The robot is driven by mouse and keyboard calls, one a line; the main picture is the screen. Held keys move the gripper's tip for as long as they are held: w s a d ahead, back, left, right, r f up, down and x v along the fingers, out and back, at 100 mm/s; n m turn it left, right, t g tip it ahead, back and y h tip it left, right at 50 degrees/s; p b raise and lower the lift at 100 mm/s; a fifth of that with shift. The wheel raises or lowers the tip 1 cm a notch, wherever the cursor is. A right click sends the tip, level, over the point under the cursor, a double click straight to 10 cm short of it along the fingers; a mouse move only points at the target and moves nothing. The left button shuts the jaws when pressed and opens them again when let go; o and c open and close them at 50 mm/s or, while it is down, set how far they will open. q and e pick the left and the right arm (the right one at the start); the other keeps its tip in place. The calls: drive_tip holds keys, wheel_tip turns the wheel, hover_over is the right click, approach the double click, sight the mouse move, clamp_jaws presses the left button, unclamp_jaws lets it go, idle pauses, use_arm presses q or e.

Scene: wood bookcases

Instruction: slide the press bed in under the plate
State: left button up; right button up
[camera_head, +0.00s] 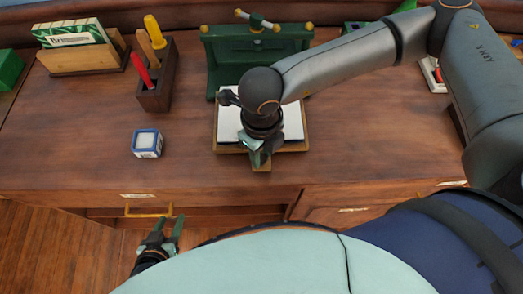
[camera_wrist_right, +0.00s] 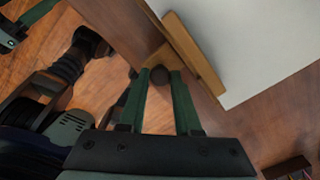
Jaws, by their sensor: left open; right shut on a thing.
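The press bed (camera_head: 294,148) is a wooden tray with a white sheet (camera_head: 292,122) on it, lying on the desk in front of the green press (camera_head: 222,52). Its back edge is close to the foot of the press; whether any of it is under the plate is hidden by my right arm. My right gripper (camera_head: 259,158) points down at the bed's front edge. My left gripper (camera_head: 172,232) is open and empty, in front of the desk.
A pen block (camera_head: 155,90) with red, wooden and yellow tools stands left of the press. A small blue-and-white box (camera_head: 147,143) sits left of the bed. A wooden card holder (camera_head: 85,58) is at the back left.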

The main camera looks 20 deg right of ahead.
clamp_jaws()
drive_tip(key=shift+w, duration=0.15)
idle(0.8)
